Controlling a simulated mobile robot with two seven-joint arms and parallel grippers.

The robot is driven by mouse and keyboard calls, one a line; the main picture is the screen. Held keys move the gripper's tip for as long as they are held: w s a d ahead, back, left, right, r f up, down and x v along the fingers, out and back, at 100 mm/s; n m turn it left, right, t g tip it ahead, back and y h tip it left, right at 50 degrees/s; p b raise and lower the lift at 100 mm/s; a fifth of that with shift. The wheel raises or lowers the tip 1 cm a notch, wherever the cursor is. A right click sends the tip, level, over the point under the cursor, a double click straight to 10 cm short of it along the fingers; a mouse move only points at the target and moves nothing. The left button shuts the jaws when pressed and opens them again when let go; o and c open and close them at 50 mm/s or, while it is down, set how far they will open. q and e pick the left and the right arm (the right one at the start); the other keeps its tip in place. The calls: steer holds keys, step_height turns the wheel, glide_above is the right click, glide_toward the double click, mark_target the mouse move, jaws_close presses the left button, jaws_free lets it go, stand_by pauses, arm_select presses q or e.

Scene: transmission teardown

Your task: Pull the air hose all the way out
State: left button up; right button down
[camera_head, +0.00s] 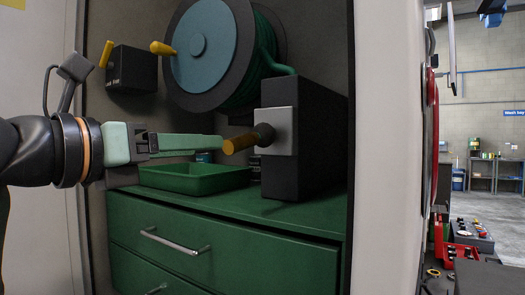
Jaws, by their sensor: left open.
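The air hose is green and wound on a dark reel with a blue-grey hub (198,45). Its loose run (277,69) comes off the right of the coil and drops behind the dark box (306,130). A yellow-brown hose end (248,141) sticks out to the left from a grey block (277,130) on the box's front. My left gripper (214,145) reaches in from the left, open, with its fingertips just left of the hose end. No contact between them can be made out. My right gripper is out of view.
A green cabinet (180,272) with drawers and handles stands below, with a green tray (196,187) on top under my gripper. A small black box (131,69) with a yellow lever is on the back wall. A pale panel (389,150) bounds the right side.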

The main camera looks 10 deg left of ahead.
mark_target(257, 144)
arm_select(q)
steer(key=p+x, duration=0.2)
steer(key=x, duration=1)
steer(key=shift+w+p, duration=0.25)
steer(key=shift+p, duration=0.05)
jaws_close()
stand_by(0.9)
